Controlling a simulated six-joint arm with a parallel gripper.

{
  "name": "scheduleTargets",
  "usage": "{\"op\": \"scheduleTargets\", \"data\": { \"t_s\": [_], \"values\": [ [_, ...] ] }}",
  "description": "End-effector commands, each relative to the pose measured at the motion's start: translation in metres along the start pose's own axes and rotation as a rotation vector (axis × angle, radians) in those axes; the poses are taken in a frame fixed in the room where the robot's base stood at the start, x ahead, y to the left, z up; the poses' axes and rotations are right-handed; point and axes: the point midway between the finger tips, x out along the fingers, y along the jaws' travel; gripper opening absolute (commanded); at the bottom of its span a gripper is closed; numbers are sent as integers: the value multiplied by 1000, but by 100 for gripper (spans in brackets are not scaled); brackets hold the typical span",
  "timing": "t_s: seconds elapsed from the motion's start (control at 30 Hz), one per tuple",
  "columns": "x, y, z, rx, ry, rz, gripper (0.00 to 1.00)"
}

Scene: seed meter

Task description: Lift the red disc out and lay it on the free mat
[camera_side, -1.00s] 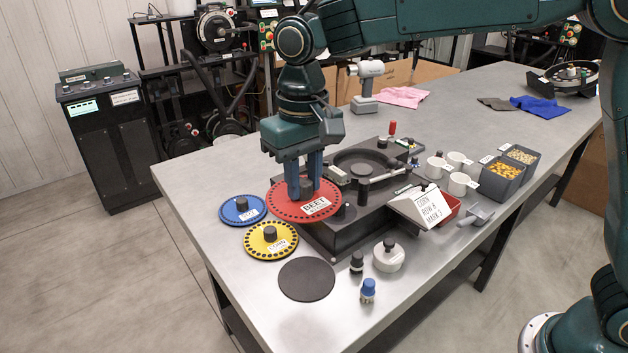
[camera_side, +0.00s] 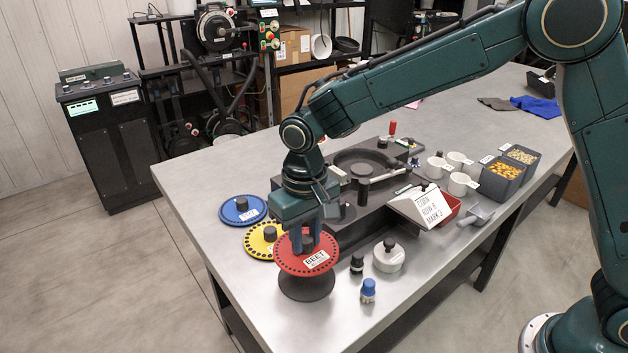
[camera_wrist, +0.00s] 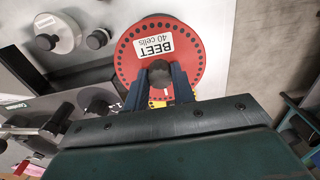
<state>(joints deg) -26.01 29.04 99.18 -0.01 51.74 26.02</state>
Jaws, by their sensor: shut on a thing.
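The red disc (camera_side: 306,253), labelled BEET, is held level by its dark centre knob (camera_side: 308,241). My gripper (camera_side: 307,243) is shut on that knob.
A yellow disc (camera_side: 257,246) and a blue disc (camera_side: 243,212) lie to the left, the yellow one partly hidden. A black knob (camera_side: 357,263), a white lidded pot (camera_side: 388,258) and a blue-capped item (camera_side: 368,290) stand close on the right. The table's front edge is near.

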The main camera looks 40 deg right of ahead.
Motion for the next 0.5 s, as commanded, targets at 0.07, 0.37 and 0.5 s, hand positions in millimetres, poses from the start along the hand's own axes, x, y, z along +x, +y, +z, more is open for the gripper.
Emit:
{"op": "scheduleTargets", "data": {
  "t_s": [0.07,0.37,0.5],
  "values": [
    [3,0,0,0,-1,1,1],
    [22,0,1,0,-3,1,1],
    [34,0,0,0,-3,1,1]
  ]
}}
